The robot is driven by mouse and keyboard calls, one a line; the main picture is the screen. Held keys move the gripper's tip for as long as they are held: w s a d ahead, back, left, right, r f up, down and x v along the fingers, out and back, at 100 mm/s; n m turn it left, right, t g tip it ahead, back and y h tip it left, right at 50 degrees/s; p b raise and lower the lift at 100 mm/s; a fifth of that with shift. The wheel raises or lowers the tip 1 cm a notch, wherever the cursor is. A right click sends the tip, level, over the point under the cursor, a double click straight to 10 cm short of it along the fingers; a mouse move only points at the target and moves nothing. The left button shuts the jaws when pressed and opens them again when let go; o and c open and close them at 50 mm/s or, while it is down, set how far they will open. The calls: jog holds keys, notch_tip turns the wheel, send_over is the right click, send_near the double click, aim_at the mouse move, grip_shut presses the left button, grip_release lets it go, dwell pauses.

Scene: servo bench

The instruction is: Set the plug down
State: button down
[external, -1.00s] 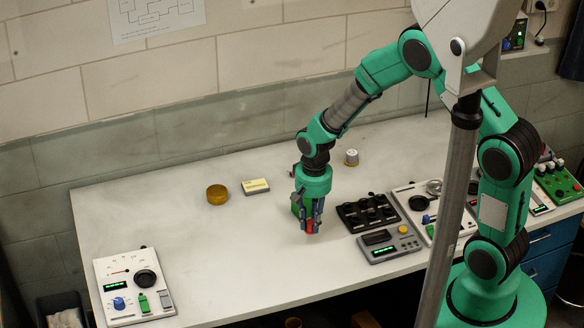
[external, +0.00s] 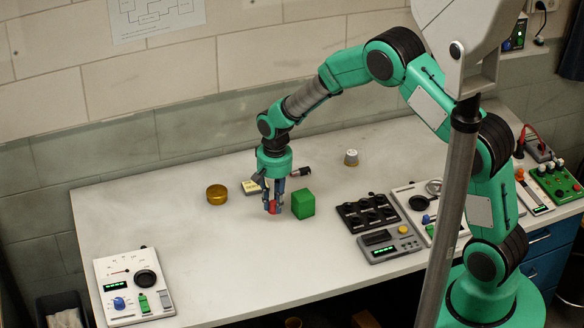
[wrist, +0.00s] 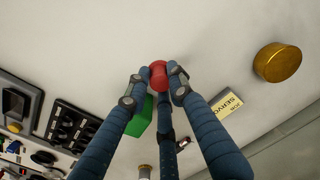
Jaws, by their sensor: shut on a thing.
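My gripper (external: 272,204) is shut on a small red plug (external: 273,208), low over the white bench just left of a green block. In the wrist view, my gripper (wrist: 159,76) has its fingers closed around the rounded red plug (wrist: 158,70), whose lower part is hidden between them. Whether the plug touches the bench top (external: 225,260) is hard to tell.
The green block (external: 303,204) stands close to the right. A yellow label block (external: 250,187) and a brass cylinder (external: 217,194) lie to the left. A knob panel (external: 369,213) and a grey meter (external: 390,243) stand at right. The front left-centre bench is clear.

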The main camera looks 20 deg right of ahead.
aim_at(271, 209)
jog(key=shift+w+a, duration=0.3)
jog(key=shift+w, duration=0.3)
jog(key=shift+f, duration=1.75)
jog(key=shift+f, duration=0.1)
jog(key=c, duration=1.5)
grip_release()
jog(key=shift+b, duration=0.3)
jog(key=shift+c, duration=0.2)
jog(key=r+p, duration=0.1)
jog(key=r, duration=1.1)
jog(key=shift+d+r, duration=0.1)
jog(key=shift+d, duration=0.1)
